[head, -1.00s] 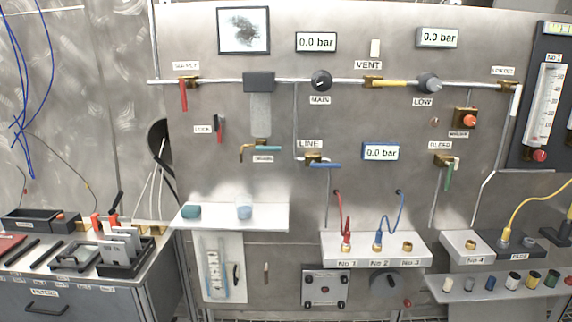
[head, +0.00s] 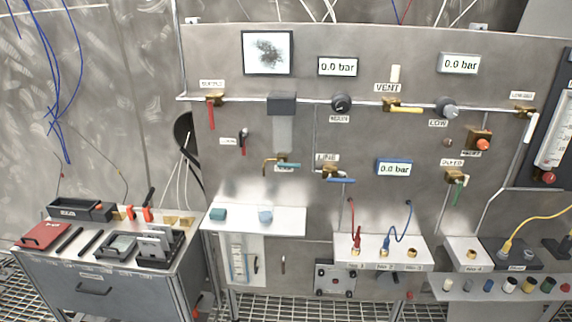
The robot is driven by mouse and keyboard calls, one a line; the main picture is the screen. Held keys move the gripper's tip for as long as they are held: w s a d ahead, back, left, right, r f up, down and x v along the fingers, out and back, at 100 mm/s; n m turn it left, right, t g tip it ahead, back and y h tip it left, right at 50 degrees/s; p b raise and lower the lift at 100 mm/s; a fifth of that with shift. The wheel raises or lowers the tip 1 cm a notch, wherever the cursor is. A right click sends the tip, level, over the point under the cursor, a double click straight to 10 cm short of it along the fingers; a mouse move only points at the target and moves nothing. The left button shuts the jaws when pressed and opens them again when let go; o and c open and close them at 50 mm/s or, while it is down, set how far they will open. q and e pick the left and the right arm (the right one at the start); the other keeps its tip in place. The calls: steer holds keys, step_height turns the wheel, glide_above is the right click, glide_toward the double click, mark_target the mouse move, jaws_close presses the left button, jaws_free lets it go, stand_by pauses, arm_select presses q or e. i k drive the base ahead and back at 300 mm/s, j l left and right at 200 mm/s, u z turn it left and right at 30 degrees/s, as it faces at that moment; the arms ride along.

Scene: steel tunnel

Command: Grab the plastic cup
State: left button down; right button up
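A small pale, translucent bluish cup (head: 265,215) stands on a white shelf (head: 285,227) fixed to the lower left of the steel panel. A teal block-like object (head: 218,214) sits to its left on the same shelf, with a gap between them. Neither of my grippers shows in the head view.
A grey cabinet (head: 85,290) with trays and tools on top stands left of the shelf. A white ledge (head: 380,247) with red and blue cables is to the right. Pipes and valves cross the panel above. Grating floor (head: 265,306) shows below.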

mark_target(266, 213)
steer(key=i+j, duration=0.2)
steer(key=j, duration=0.2)
steer(key=i+j, duration=0.2)
steer(key=j, duration=0.15)
steer(key=i+j+z, duration=0.1)
steer(key=j, duration=0.3)
steer(key=i+j, duration=0.25)
steer(key=j, duration=0.15)
